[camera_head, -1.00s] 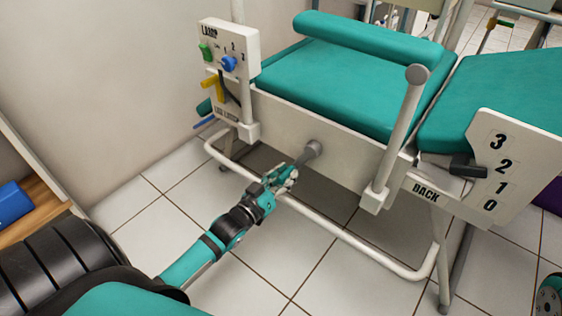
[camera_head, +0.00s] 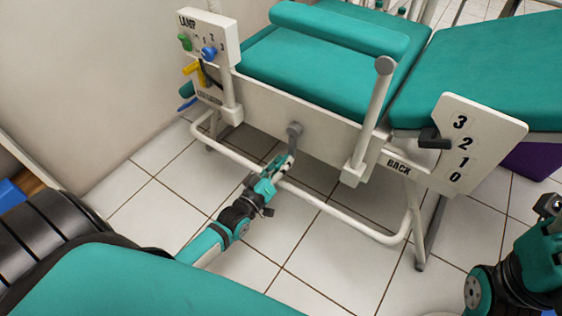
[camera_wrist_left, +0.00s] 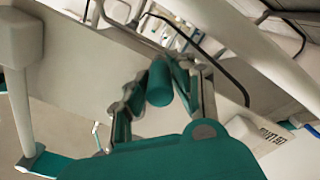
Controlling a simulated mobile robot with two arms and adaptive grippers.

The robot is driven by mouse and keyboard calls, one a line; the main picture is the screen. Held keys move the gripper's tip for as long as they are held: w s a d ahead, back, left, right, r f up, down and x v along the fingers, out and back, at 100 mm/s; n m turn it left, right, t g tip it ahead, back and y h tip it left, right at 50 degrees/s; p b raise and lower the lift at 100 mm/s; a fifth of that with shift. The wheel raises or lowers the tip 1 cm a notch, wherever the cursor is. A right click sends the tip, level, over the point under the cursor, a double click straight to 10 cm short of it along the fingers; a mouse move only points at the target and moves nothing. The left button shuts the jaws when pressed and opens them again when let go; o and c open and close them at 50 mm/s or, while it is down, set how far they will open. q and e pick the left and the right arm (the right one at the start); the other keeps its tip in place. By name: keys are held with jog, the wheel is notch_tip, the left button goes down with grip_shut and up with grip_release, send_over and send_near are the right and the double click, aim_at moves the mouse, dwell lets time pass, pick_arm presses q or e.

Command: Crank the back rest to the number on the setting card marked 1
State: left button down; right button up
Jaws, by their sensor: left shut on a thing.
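The grey crank (camera_head: 294,137) sticks out from the white side panel of the dental chair, its arm pointing nearly straight down. My left gripper (camera_head: 284,164) is shut at its lower end. In the left wrist view, a teal cylinder (camera_wrist_left: 159,82), seemingly the crank's handle, sits between the fingers (camera_wrist_left: 155,90). The teal back rest (camera_head: 485,65) is at the right. The number plate (camera_head: 495,135) beside the BACK label (camera_head: 399,167) reads 3, 2, 1, 0 downward. Its black pointer (camera_head: 434,138) is level with about 2. I see no setting card.
A LAMP panel (camera_head: 222,27) with green, blue and yellow controls stands at the upper left. A white post (camera_head: 373,115) rises right of the crank. A white floor rail (camera_head: 335,211) runs below. My right arm (camera_head: 535,265) is partly in view at the lower right.

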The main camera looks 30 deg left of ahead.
pick_arm(q)
jog(key=c, duration=1.1)
grip_release()
jog(key=shift+s, duration=0.1)
jog(key=s, duration=0.7)
jog(key=s+a, duration=0.1)
jog(key=s, duration=0.3)
jog(key=shift+s, duration=0.35)
